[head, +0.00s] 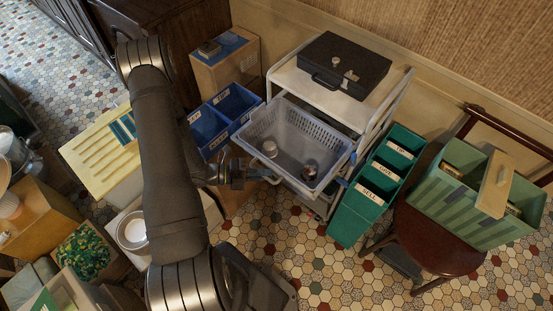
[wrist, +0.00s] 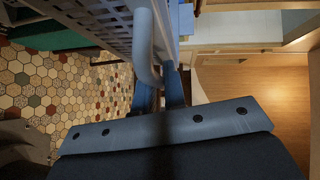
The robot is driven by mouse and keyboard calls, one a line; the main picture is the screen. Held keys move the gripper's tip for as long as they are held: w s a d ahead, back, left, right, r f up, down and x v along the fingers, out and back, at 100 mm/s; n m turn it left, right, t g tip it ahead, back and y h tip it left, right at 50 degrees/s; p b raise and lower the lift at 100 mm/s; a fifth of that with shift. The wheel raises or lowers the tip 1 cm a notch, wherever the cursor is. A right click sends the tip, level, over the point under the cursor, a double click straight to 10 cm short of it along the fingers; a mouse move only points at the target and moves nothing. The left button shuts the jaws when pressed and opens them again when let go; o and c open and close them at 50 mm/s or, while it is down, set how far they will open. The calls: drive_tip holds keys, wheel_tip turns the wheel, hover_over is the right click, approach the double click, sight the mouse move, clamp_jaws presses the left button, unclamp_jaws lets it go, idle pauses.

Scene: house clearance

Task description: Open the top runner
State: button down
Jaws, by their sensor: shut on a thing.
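The top runner (head: 250,133) is a pale grey perforated basket in a white-framed trolley (head: 308,90). It stands well out from the frame, so its inside shows, with a light-coloured item (head: 270,149) and a dark round item (head: 309,170) in it. Its front handle (wrist: 147,45) is a pale loop at the upper middle of the wrist view. My gripper (head: 268,175) is at the basket's front left side and shut on this handle.
Blue bins (head: 208,126) stand left of the basket, green labelled bins (head: 378,178) to the right. A chair (head: 435,243) holds a green striped box (head: 466,208). Tiled floor (head: 285,245) is clear in front.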

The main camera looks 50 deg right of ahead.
drive_tip(key=shift+a, duration=1.8)
drive_tip(key=c, duration=1.5)
unclamp_jaws()
drive_tip(key=v, duration=1.7)
drive_tip(key=shift+w+a, duration=0.15)
drive_tip(key=shift+a, duration=0.05)
